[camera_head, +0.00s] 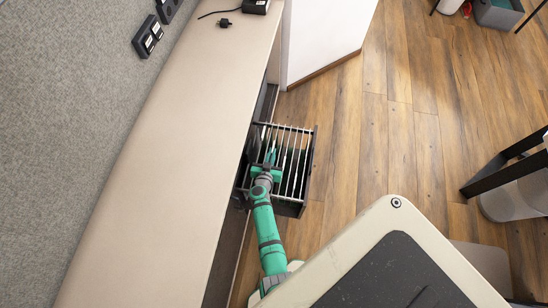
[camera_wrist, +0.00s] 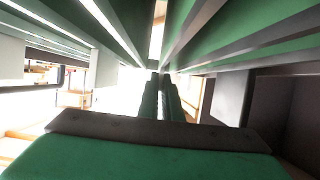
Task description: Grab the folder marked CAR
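An open drawer (camera_head: 311,160) under the long desk holds a row of hanging folders (camera_head: 292,165), seen from above as thin pale edges. No label can be read in either view, so I cannot tell which folder is marked CAR. My green arm reaches down to the drawer's left part, and my gripper (camera_head: 269,158) is among the folder edges there. In the wrist view, green folders (camera_wrist: 235,45) with pale and grey edges fill the upper part. My two fingers (camera_wrist: 162,100) show close together with a narrow gap; whether anything is between them is unclear.
The long beige desk (camera_head: 165,150) runs along the grey partition, above and left of the drawer. A white cabinet (camera_head: 325,35) stands beyond the drawer. A black-legged object (camera_head: 505,165) stands at far right.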

